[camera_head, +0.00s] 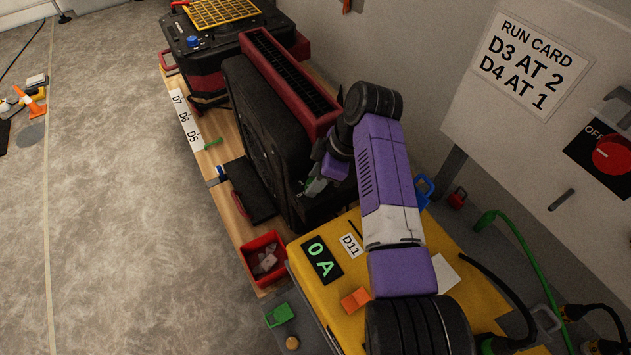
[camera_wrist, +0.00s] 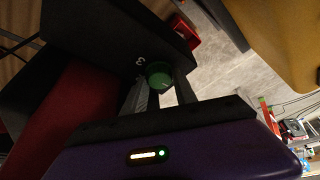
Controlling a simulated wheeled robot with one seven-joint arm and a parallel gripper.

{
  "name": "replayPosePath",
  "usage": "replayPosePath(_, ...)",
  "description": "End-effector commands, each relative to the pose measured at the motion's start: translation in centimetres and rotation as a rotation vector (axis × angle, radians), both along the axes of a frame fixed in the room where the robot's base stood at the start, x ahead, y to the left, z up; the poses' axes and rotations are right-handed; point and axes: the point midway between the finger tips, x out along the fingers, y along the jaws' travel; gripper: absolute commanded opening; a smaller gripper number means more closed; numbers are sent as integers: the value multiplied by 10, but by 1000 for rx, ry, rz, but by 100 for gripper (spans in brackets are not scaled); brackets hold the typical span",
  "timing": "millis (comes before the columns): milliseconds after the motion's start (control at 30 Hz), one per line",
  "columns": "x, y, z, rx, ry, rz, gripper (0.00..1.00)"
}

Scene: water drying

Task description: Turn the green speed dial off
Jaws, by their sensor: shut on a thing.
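The green speed dial (camera_wrist: 160,74) is a round green knob on the dark panel of a black and red machine (camera_head: 270,130). A pale "3" shows beside it in the wrist view. My gripper (camera_wrist: 160,88) has one finger on each side of the dial and is shut on it. In the head view, my gripper (camera_head: 315,186) reaches the right end of the machine. My purple arm and the fingers hide most of the dial there, and I cannot read its pointer.
A yellow box (camera_head: 310,283) with a "0 A" display stands below my arm. A red bin (camera_head: 263,258) sits on the wooden bench. A wall panel (camera_head: 570,70) with a red OFF knob (camera_head: 612,154) is at right. The floor at left is mostly clear.

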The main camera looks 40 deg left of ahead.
Motion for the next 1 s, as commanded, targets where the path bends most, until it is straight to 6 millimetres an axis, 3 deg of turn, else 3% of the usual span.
replayPosePath(467,0,0,1,0,-2,14,0)
replayPosePath(500,1,0,1,0,-2,14,40)
replayPosePath(600,0,0,1,0,-2,14,55)
replayPosePath(1000,2,-2,7,1,-2,12,55)
